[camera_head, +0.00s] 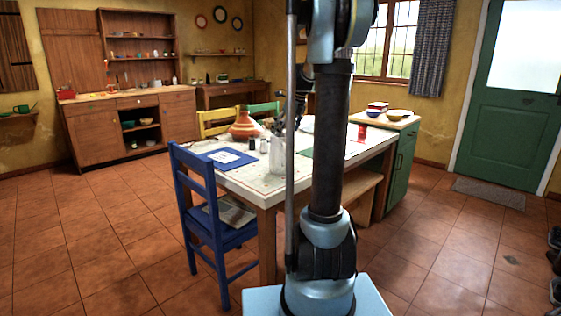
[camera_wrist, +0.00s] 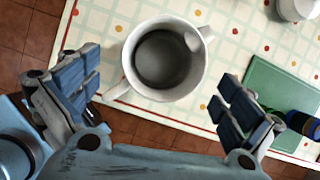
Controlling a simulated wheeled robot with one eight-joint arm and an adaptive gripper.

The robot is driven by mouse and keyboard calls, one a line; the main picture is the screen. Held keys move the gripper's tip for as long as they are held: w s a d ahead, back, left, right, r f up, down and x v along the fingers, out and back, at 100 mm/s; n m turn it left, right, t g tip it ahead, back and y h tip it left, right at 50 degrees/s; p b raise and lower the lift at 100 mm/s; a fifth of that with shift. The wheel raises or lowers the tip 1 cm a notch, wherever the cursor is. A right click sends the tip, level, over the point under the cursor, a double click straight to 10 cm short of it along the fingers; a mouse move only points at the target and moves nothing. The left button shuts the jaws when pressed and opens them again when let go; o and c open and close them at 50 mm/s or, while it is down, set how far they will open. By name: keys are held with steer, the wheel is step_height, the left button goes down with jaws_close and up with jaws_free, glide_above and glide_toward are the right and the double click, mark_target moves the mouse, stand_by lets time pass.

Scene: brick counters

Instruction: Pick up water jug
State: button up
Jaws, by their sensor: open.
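The water jug, a white vessel with a handle and a spout, stands on the dining table in the head view (camera_head: 277,160). In the wrist view I see the jug (camera_wrist: 168,90) from above, its grey inside empty-looking. The handle sticks out to the lower left and the spout is at the upper right. My gripper (camera_wrist: 158,78) is open, with its blue-padded fingers on the left and right of the jug and not touching it. In the head view, my arm hides part of the table.
The table (camera_head: 255,185) has a patterned cloth, a terracotta pot (camera_head: 244,127), a blue mat (camera_head: 229,158) and small shakers. A green mat (camera_wrist: 275,95) lies right of the jug. A blue chair (camera_head: 215,215) stands at the table's left. The tiled floor at left is clear.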

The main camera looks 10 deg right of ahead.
mark_target(283, 135)
steer(key=shift+w+x, duration=0.15)
steer(key=shift+x, duration=1.25)
steer(key=shift+w+x, duration=0.15)
steer(key=shift+x, duration=1.25)
steer(key=shift+d, duration=0.1)
steer(key=shift+r, duration=0.1)
steer(key=c, duration=2)
steer(key=shift+c, duration=0.2)
